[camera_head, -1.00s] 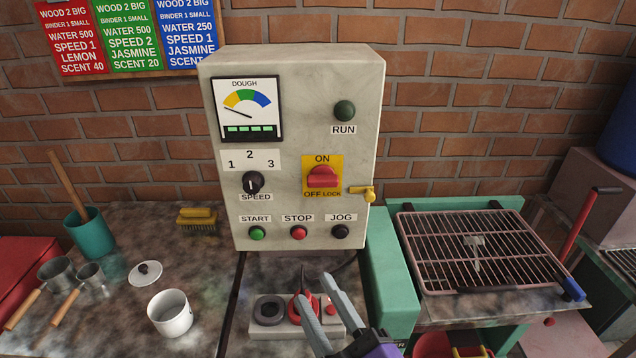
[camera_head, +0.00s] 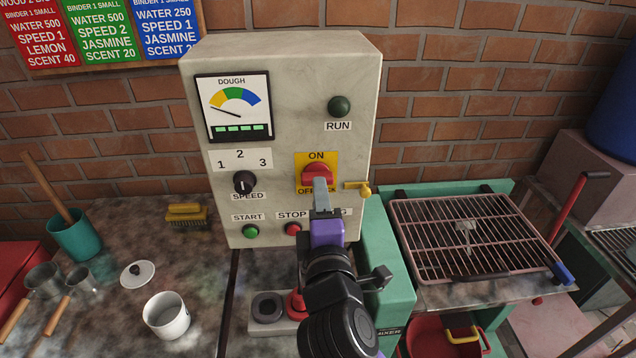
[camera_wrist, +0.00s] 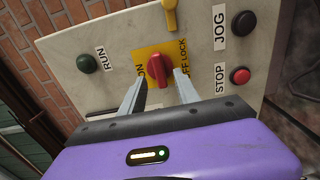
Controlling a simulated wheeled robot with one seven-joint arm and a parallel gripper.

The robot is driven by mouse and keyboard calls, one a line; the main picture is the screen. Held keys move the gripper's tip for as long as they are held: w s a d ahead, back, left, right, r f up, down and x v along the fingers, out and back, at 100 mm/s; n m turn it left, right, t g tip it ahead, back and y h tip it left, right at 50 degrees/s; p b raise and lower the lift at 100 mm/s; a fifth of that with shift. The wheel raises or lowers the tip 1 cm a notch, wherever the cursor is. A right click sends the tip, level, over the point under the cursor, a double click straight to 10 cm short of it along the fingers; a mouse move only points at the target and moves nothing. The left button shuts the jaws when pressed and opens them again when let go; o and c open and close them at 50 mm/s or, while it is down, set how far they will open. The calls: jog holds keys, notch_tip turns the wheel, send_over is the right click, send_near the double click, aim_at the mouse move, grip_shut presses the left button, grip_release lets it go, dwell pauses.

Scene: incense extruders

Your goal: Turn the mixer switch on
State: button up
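The mixer switch (camera_head: 316,174) is a red rotary knob on a yellow ON/OFF plate, on the front of a pale grey control box (camera_head: 290,80). In the wrist view the red knob (camera_wrist: 160,70) lies between and just beyond my two fingertips. My gripper (camera_head: 321,184) is in front of the switch, its fingers hiding the lower part of the plate. In the wrist view the gripper (camera_wrist: 158,82) is open, one finger on either side of the knob; I cannot tell whether they touch it. The RUN lamp (camera_head: 339,107) is dark green.
A yellow lock lever (camera_head: 358,188) sticks out right of the switch. The speed knob (camera_head: 245,182), green START button (camera_head: 251,231) and red STOP button (camera_head: 293,229) are close by. A wire rack (camera_head: 470,235) stands at right; a white cup (camera_head: 166,315) stands at left.

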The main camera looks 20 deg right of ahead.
jog(key=shift+x, duration=1.85)
grip_shut()
